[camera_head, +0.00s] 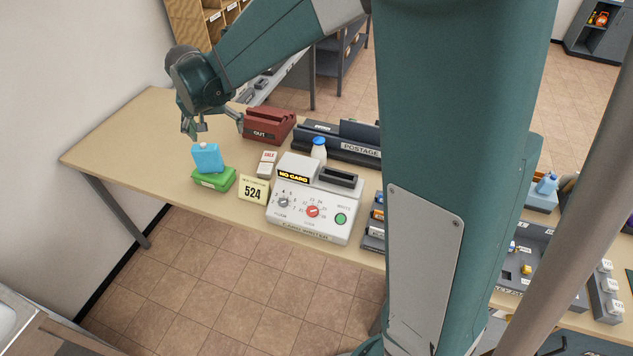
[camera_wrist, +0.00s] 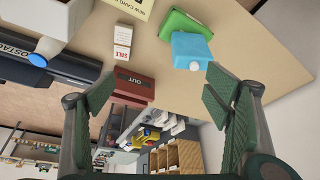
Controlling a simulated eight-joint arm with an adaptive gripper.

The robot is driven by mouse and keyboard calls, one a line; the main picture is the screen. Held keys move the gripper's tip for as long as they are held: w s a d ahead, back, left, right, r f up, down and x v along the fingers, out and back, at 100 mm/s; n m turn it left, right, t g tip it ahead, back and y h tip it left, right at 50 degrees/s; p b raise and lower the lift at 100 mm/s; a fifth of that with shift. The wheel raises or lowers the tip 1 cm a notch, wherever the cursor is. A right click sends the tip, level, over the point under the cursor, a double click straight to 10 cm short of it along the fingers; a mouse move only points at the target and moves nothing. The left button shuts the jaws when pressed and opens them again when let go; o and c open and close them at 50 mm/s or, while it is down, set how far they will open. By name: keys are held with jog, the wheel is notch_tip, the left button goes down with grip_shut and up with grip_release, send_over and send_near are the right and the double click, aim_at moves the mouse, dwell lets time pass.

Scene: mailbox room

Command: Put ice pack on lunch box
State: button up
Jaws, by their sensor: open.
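The light blue ice pack (camera_head: 207,158) with a white cap rests on the green lunch box (camera_head: 214,181) at the left part of the table. In the wrist view the ice pack (camera_wrist: 190,48) lies against the green lunch box (camera_wrist: 168,27), with its cap toward my gripper. My gripper (camera_head: 213,124) is open and empty, behind and above the ice pack and apart from it. In the wrist view the two fingers of my gripper (camera_wrist: 158,92) are wide apart with nothing between them.
A red OUT box (camera_head: 268,126) stands right of my gripper. A small white-and-red box (camera_head: 266,164), a 524 sign (camera_head: 253,189), a white card writer (camera_head: 313,206) and a white bottle with blue cap (camera_head: 319,150) stand to the right. The table's left end (camera_head: 120,147) is clear.

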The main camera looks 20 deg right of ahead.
jog(key=s+d+r+n+t, duration=0.1)
jog(key=s+d+r, duration=0.25)
jog(key=s, duration=0.55)
jog(key=s+d+r+n+y, duration=0.1)
jog(key=s+d+r, duration=0.3)
jog(key=s, duration=0.5)
jog(key=s+d+r+n+t, duration=0.1)
jog(key=s+d+r, duration=0.1)
jog(key=s+d, duration=0.55)
jog(key=s+f, duration=0.2)
jog(key=s, duration=1)
jog(key=shift+s+d+f+n+t, duration=0.3)
jog(key=shift+d+f, duration=0.1)
jog(key=shift+f, duration=0.15)
